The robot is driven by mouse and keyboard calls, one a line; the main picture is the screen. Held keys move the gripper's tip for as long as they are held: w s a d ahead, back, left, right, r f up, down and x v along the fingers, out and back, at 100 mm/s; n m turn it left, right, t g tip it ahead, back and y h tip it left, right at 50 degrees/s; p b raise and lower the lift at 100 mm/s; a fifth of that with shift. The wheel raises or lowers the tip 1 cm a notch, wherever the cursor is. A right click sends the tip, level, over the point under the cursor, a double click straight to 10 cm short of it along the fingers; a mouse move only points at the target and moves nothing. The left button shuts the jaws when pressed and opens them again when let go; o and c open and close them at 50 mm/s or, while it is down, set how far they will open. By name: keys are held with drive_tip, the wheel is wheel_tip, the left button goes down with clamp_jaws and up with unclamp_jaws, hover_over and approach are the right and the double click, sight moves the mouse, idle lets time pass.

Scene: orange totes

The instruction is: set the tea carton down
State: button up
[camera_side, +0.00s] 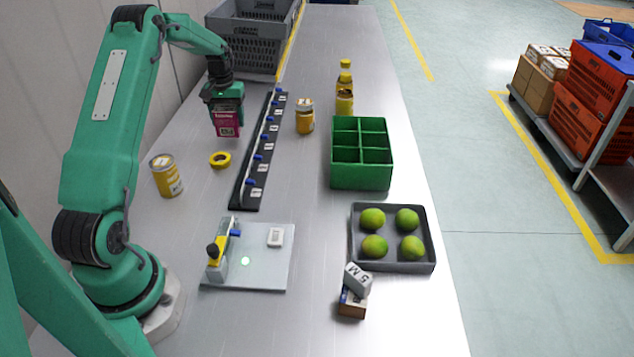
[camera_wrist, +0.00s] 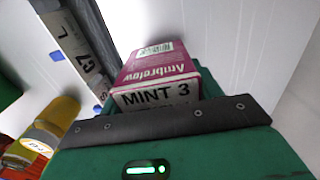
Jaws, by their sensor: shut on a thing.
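The tea carton (camera_side: 226,121) is a pink-magenta box, held upright below my gripper (camera_side: 222,97) at the left of the bench, left of the black rail. In the wrist view the carton (camera_wrist: 155,62) shows a pink face with "Ambrelow" and a white label reading "MINT 3". My gripper (camera_wrist: 160,100) is shut on the carton in that view. The carton's lower end is close to the bench top (camera_side: 310,190); I cannot tell whether it touches.
A yellow tape ring (camera_side: 220,159) and a yellow can (camera_side: 166,175) lie nearer the camera. The black rail with blue clips (camera_side: 262,150) and a jar (camera_side: 305,117) are to the right. A grey crate (camera_side: 240,42) stands behind.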

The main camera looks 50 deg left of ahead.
drive_tip(key=shift+f, duration=0.95)
drive_tip(key=shift+f, duration=0.1)
drive_tip(key=o, duration=1.1)
wheel_tip(320, 180, up, 12)
drive_tip(key=shift+f, duration=0.25)
drive_tip(key=shift+r, duration=0.35)
